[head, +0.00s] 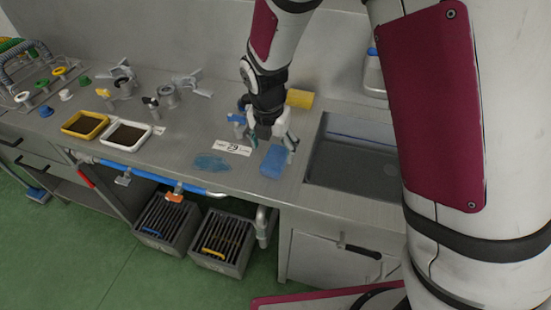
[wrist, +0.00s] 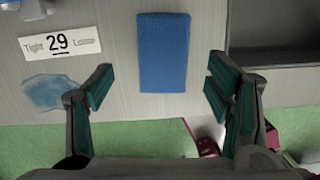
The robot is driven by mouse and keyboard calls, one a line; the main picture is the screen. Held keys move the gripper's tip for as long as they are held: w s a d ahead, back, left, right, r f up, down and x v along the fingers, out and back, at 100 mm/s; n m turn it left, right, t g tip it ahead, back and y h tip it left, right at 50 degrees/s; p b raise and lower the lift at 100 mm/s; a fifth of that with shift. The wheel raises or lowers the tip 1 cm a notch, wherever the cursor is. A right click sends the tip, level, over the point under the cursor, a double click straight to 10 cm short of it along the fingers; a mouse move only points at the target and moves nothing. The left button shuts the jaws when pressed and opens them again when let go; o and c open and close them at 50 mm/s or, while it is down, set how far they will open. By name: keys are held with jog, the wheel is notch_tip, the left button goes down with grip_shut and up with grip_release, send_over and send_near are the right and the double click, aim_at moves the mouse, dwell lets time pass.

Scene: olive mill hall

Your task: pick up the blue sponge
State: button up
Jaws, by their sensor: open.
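The blue sponge (head: 274,162) lies flat on the steel counter, just left of the sink in the head view. In the wrist view the blue sponge (wrist: 163,52) is a whole rectangle, upper middle, standing lengthwise in the picture. My gripper (head: 272,140) is over the counter close to the sponge in the head view. In the wrist view my gripper (wrist: 160,88) is open and empty, with one finger left and one right of the sponge's lower end. The fingers look apart from the sponge; their height above it is hard to tell.
The sink (head: 350,181) is at right, a yellow block (head: 299,98) behind. A blue pipe (head: 150,178) runs along the counter's front. Two trays (head: 128,134) (head: 85,125) stand further left.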

aim_at(275, 157)
jog(key=shift+w+d+f, duration=0.15)
jog(key=shift+f, duration=0.7)
jog(key=shift+w+d+f, duration=0.1)
jog(key=shift+f, duration=0.7)
jog(key=shift+w+d+f, duration=0.15)
jog(key=shift+f, duration=0.7)
jog(key=c, duration=1)
